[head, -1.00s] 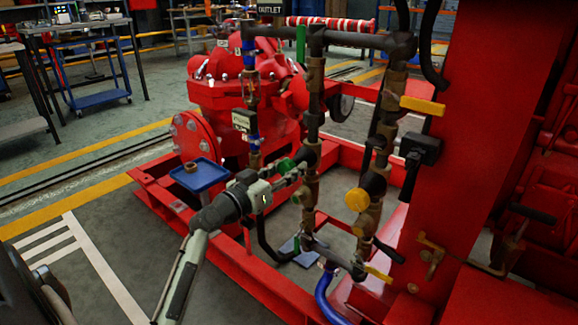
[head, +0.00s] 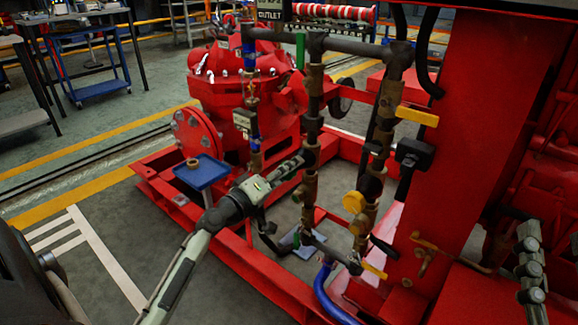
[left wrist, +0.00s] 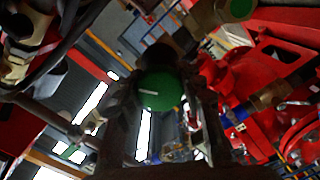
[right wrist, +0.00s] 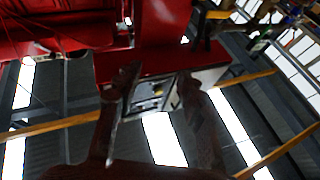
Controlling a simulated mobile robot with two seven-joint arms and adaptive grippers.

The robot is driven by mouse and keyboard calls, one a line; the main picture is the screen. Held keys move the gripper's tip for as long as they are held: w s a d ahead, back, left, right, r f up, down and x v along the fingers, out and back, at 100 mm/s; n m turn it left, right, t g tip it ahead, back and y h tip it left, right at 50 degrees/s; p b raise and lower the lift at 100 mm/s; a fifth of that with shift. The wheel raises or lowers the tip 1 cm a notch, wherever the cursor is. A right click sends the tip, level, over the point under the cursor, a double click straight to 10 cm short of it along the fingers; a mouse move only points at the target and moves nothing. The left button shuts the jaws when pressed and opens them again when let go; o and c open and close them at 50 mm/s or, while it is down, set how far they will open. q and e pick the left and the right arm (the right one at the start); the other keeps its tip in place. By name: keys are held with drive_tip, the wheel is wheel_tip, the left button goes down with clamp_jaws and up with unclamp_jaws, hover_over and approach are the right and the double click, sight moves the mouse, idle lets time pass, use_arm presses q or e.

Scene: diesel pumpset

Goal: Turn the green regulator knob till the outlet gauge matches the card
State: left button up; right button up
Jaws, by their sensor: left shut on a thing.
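My left gripper (head: 298,162) reaches from the left to the dark and brass pipework. In the left wrist view the round green regulator knob (left wrist: 160,92), with a pale mark on its face, sits between its fingers, which are shut on it. In the head view the gripper hides the knob. The black OUTLET label (head: 270,13) is at the top edge; the gauge face and the card's reading cannot be made out. My right gripper (right wrist: 158,85) is open, with nothing visible between its near fingertips, facing a red structure and a distant panel.
Yellow-handled valves (head: 418,116) and a yellow knob (head: 354,202) are on the pipes right of my left gripper. A blue tray (head: 201,171) stands to its left. A red column (head: 468,150) rises on the right. Open floor lies at lower left.

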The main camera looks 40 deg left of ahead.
use_arm(q)
drive_tip(key=shift+n, duration=0.8)
use_arm(e)
drive_tip(key=shift+w+a+f+g, duration=0.15)
drive_tip(key=shift+a+f+g, duration=0.05)
drive_tip(key=shift+f+g, duration=0.4)
drive_tip(key=shift+f, duration=0.15)
use_arm(q)
drive_tip(key=o, duration=1.2)
drive_tip(key=shift+s, duration=0.3)
drive_tip(key=s, duration=0.7)
drive_tip(key=s+a, duration=0.1)
drive_tip(key=s, duration=0.3)
drive_tip(key=shift+s, duration=0.15)
